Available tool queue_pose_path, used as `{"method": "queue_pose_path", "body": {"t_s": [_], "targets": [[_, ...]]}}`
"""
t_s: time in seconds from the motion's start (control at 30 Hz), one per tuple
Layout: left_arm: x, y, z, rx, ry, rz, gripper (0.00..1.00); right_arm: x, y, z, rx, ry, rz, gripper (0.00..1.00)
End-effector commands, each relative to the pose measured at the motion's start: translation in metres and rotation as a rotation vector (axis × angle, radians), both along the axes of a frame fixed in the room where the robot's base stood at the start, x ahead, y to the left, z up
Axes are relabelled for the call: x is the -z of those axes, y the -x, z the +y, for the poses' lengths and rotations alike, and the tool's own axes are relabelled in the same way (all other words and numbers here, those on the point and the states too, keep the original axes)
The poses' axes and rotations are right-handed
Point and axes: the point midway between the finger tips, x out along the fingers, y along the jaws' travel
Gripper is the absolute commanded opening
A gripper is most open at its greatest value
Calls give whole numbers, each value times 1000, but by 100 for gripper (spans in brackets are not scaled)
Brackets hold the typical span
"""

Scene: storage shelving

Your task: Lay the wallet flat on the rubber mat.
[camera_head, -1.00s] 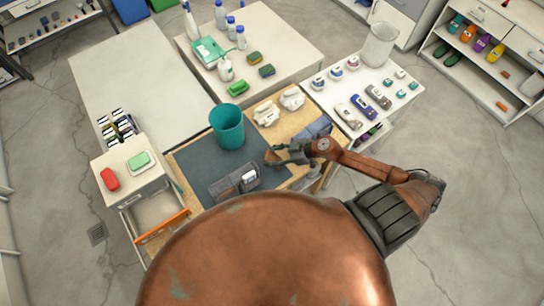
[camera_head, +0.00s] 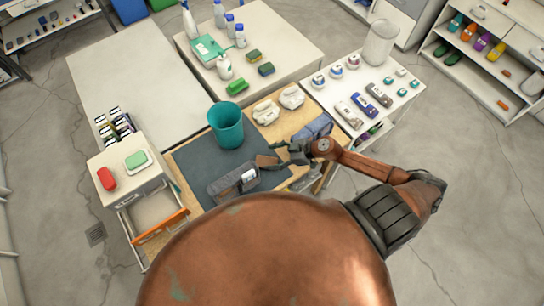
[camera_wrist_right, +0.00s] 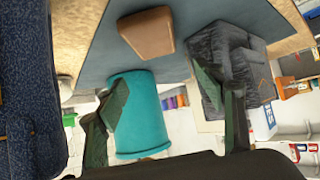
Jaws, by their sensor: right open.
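The brown wallet (camera_head: 266,161) lies on the dark blue-grey rubber mat (camera_head: 190,160), near its right edge. In the right wrist view the wallet (camera_wrist_right: 147,32) rests with its broad side on the mat (camera_wrist_right: 105,45), beyond the fingertips and apart from them. My right gripper (camera_head: 281,155) is just right of the wallet in the head view. In the right wrist view its two fingers (camera_wrist_right: 168,100) are spread with nothing between them. The finger tips partly crowd the wallet in the head view. My left gripper is not in view.
A teal bin (camera_head: 226,125) stands on the mat behind the wallet. A grey holder (camera_head: 222,186) with a white item sits at the mat's front. Folded blue cloth (camera_head: 314,128) and pale crumpled items (camera_head: 266,112) lie on the wooden top. An orange-fronted drawer (camera_head: 160,227) stands open.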

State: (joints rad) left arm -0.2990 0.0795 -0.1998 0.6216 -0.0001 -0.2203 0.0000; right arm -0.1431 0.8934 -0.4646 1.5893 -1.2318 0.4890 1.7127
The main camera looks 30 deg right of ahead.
Motion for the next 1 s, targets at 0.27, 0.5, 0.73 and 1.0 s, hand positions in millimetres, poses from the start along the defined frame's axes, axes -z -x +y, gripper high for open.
{"method": "queue_pose_path", "body": {"t_s": [0.27,0.5,0.73,1.0], "targets": [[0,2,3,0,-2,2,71,-9,0,-1,-1,3,-1,63],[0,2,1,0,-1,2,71,-51,0,-1,-4,5,-3,63],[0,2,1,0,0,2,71,-86,0,-1,-3,3,-1,63],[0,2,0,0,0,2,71,-100,0,0,0,0,0,63]]}}
